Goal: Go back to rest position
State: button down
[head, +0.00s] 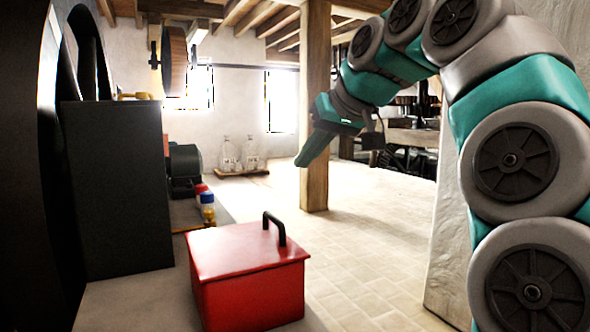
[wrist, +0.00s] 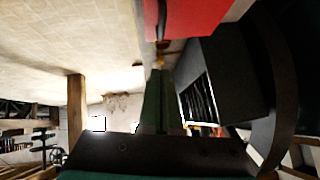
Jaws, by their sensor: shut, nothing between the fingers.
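My gripper (head: 303,160) hangs in mid-air in front of the wooden post in the head view, its teal fingers together and pointing down to the left. Nothing shows between them. My arm reaches in from the right side and bends over at the top. In the wrist view my gripper (wrist: 160,75) also shows as a narrow dark green shape, and the scene appears tilted over. The fingers touch nothing in the head view.
A red box with a black handle (head: 248,275) stands at the front. A dark cabinet (head: 117,185) is at left, with small bottles (head: 207,207) and a dark motor (head: 184,170) beyond. The wooden post (head: 315,80) stands behind my gripper. Large glass bottles (head: 240,155) stand farther back. Tiled floor at centre is clear.

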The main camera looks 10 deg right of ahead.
jog(key=s+a+f+g+h, duration=0.1)
jog(key=s+a+f+g, duration=0.1)
jog(key=s+f, duration=0.35)
jog(key=s+a+f+g, duration=0.1)
jog(key=s+f, duration=0.1)
jog(key=f, duration=0.7)
jog(key=s+a+f+g+h, duration=0.1)
jog(key=s+a+f+g, duration=0.1)
jog(key=s+f, duration=0.35)
jog(key=s+d+f+g+h, duration=0.1)
jog(key=s+d+f+g, duration=0.1)
jog(key=s+f, duration=0.8)
jog(key=s+d+f+m+g+h, duration=0.1)
jog(key=s+d+f+g, duration=0.1)
jog(key=s+f, duration=0.8)
notch_tip(320, 180, down, 4)
jog(key=shift+s+r+m+g, duration=0.15)
jog(key=shift+m+g, duration=0.15)
jog(key=shift+g, duration=0.2)
